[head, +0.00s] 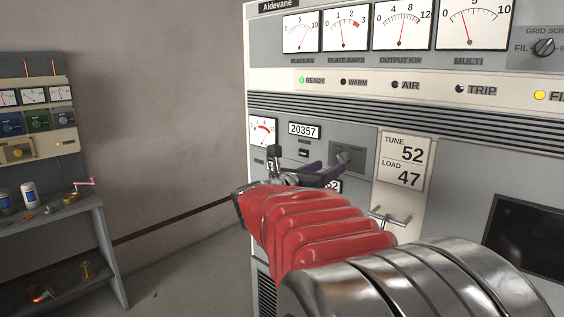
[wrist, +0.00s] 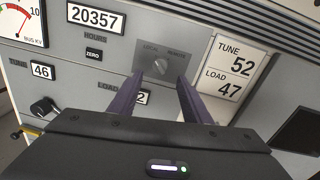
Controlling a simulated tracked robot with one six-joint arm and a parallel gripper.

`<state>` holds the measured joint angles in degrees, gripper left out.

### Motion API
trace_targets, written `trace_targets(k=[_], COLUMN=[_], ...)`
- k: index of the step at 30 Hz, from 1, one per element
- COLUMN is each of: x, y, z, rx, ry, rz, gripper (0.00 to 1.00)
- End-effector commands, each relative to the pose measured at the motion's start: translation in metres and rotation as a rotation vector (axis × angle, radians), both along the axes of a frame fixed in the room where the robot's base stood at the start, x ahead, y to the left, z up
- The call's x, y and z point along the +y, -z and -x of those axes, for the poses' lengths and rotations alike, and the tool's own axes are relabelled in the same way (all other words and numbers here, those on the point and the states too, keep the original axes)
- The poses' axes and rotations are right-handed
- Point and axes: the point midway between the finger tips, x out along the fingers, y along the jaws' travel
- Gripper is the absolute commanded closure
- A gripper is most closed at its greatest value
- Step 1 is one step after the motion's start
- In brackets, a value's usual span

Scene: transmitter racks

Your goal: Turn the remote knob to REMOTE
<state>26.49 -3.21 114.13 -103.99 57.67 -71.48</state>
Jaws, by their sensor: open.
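The remote knob (wrist: 159,68) is a small grey knob on a darker grey plate marked LOCAL at left and REMOTE at right in the wrist view. Its exact pointing direction is hard to read. In the head view the knob (head: 344,157) sits on the plate beside the fingertips. My gripper (wrist: 160,80) is open, with its two dark purple fingers reaching toward the panel, one on each side of the knob. I cannot tell whether either finger touches it. My gripper (head: 322,166) also shows in the head view, at the end of my red-sleeved arm.
A TUNE 52, LOAD 47 card (head: 405,161) is right of the knob. An hours counter (head: 304,130) is to its left. A T-shaped crank handle (head: 389,219) sticks out below the card. A workbench (head: 60,211) stands at far left.

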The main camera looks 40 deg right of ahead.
Motion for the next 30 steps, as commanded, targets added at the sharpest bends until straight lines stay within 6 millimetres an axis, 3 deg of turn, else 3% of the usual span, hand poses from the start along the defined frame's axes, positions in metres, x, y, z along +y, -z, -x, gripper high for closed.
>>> trace_targets(k=[13,26,30], x=[-0.063,-0.071,-0.071], y=[0.0,0.0,0.0], z=[-0.009,-0.011,-0.011], rx=[-0.001,0.0,0.0], ry=[0.001,-0.001,-0.001], rz=[-0.001,0.0,0.0], gripper=[0.56,0.56,0.66])
